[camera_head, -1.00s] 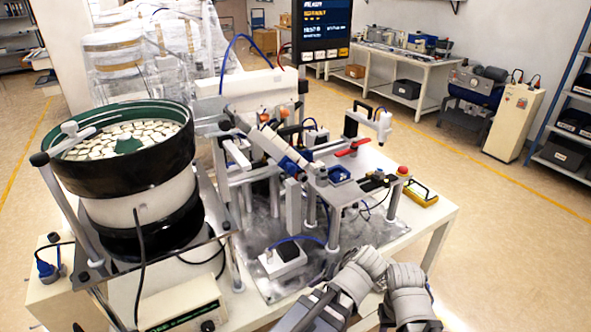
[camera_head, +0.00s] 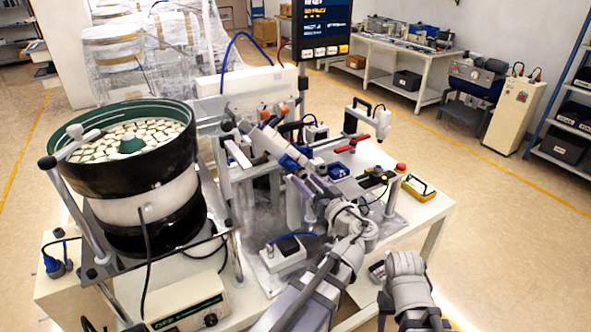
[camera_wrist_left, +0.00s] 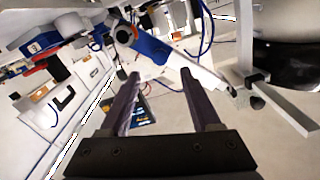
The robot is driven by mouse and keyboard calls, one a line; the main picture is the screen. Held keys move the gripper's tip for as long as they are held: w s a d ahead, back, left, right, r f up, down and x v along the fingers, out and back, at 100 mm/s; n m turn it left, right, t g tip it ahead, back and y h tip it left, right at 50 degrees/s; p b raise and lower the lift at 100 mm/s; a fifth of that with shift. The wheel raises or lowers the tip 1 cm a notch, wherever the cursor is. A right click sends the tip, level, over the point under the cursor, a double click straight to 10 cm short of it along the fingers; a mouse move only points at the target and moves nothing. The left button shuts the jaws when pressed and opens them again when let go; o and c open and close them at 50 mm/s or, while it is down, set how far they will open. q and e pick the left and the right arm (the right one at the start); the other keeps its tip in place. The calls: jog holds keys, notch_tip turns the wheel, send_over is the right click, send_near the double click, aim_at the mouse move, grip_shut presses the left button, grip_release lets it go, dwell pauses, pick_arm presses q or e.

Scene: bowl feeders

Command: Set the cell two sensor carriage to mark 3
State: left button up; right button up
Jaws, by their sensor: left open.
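My left gripper (camera_head: 302,180) is over the front of the bowl feeder station, close to the end of the white inclined track (camera_head: 262,143). In the left wrist view its two dark fingers (camera_wrist_left: 160,78) are apart with nothing between them. A blue fitting with a grey round end (camera_wrist_left: 150,48) lies just beyond the fingertips on the white bar; I cannot tell whether they touch. A blue fitting (camera_head: 290,162) shows on the track in the head view. I cannot tell which part is the sensor carriage, and no mark numbers are readable.
The feeder bowl (camera_head: 177,165), full of pale parts, stands left. A red lever (camera_head: 352,145), a blue block (camera_head: 337,169) and a red button (camera_head: 401,167) are behind and right of the gripper. A white sensor box (camera_head: 283,256) sits in front. A screen (camera_head: 321,28) stands behind.

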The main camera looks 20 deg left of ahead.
aim_at(293, 167)
pick_arm(q)
jog(key=x, duration=0.6)
jog(key=shift+w+a, duration=0.15)
jog(key=shift+a, duration=0.15)
grip_shut()
dwell(1.2)
